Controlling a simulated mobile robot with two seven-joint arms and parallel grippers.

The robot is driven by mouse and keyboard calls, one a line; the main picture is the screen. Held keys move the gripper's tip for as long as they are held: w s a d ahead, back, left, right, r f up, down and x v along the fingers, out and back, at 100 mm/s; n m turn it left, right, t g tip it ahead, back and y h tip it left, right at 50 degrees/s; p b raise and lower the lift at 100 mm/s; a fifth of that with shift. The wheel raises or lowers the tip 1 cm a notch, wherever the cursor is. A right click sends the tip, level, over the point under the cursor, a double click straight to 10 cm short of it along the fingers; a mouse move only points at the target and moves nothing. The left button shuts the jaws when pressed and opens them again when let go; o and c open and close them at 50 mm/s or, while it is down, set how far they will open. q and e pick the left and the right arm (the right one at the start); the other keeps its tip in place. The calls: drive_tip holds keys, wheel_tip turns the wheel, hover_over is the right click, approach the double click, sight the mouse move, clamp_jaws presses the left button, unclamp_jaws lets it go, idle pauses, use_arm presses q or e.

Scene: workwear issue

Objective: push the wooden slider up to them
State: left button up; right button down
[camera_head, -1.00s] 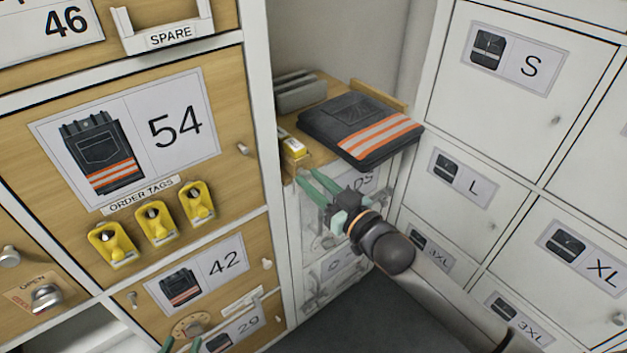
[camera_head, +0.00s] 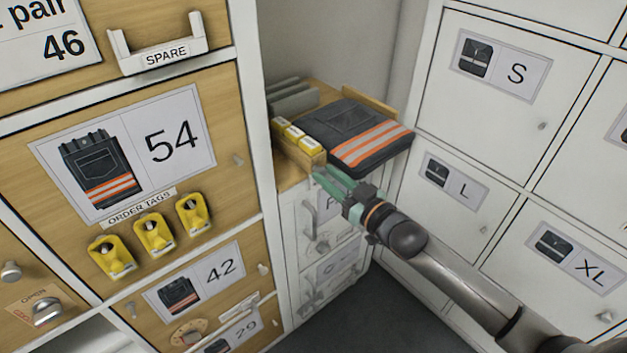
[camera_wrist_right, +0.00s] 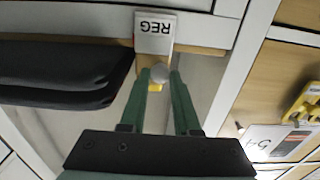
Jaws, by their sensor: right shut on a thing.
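The wooden slider (camera_head: 314,159) shows as a small pale wood piece at the front end of a row of yellow-and-white boxes (camera_head: 295,134) on the shelf. My right gripper (camera_head: 322,172) is at this front end, its green fingers reaching in from the right. In the right wrist view my right gripper (camera_wrist_right: 159,76) is shut on a round grey knob (camera_wrist_right: 160,73), with wood and a white box face marked REG (camera_wrist_right: 155,32) just beyond. The fingers hide part of the slider, and I cannot tell whether it touches the boxes. My left gripper is out of view.
A folded dark garment with orange stripes (camera_head: 362,139) lies close to the right of the boxes. Grey upright plates (camera_head: 290,97) stand behind. A drawer cabinet with yellow order tags (camera_head: 154,234) is at left; white lockers (camera_head: 500,90) are at right.

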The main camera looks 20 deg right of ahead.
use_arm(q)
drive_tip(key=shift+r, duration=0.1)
use_arm(e)
drive_tip(key=shift+w+d, duration=0.2)
drive_tip(key=shift+d, duration=0.35)
drive_tip(key=c, duration=0.7)
unclamp_jaws()
drive_tip(key=shift+o, duration=0.2)
drive_tip(key=shift+s, duration=0.1)
